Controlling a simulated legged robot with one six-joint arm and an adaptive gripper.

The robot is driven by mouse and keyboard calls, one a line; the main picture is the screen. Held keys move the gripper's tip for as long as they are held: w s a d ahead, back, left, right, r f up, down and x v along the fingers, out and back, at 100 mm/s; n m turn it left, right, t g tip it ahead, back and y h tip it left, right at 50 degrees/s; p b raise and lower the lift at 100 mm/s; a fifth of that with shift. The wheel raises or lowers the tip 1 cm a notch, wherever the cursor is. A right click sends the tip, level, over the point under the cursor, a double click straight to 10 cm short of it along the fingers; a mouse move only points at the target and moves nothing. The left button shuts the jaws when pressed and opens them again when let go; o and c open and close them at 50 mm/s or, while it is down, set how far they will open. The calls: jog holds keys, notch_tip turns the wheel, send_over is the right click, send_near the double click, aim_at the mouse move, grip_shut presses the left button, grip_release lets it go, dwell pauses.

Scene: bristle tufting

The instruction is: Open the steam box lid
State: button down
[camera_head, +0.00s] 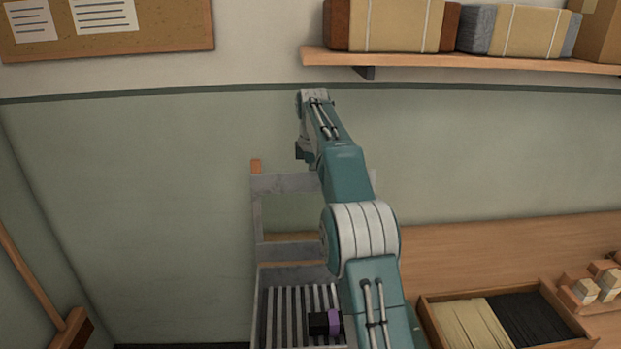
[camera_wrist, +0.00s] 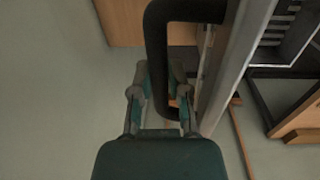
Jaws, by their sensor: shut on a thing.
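The steam box (camera_head: 262,300) stands low in the middle of the head view, with a slatted rack inside showing from above. Its grey lid (camera_head: 283,184) stands raised behind it like an upright frame. In the wrist view the lid shows as a grey edge (camera_wrist: 232,65) slanting up the right side. A black bent handle (camera_wrist: 157,40) is fixed to it. My gripper (camera_wrist: 161,82) is shut on the handle, its fingers around the lower part of the bar. In the head view my arm hides the gripper and the handle.
A black and purple object (camera_head: 325,322) lies on the slats. To the right, a workbench (camera_head: 470,240) carries a divided wooden tray (camera_head: 480,296) of pale and dark bristles. A wall shelf (camera_head: 480,62) with bundles hangs above.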

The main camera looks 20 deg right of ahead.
jog(key=shift+w+r, duration=0.1)
jog(key=shift+r, duration=0.1)
jog(key=c, duration=0.6)
grip_release()
jog(key=shift+f, duration=0.1)
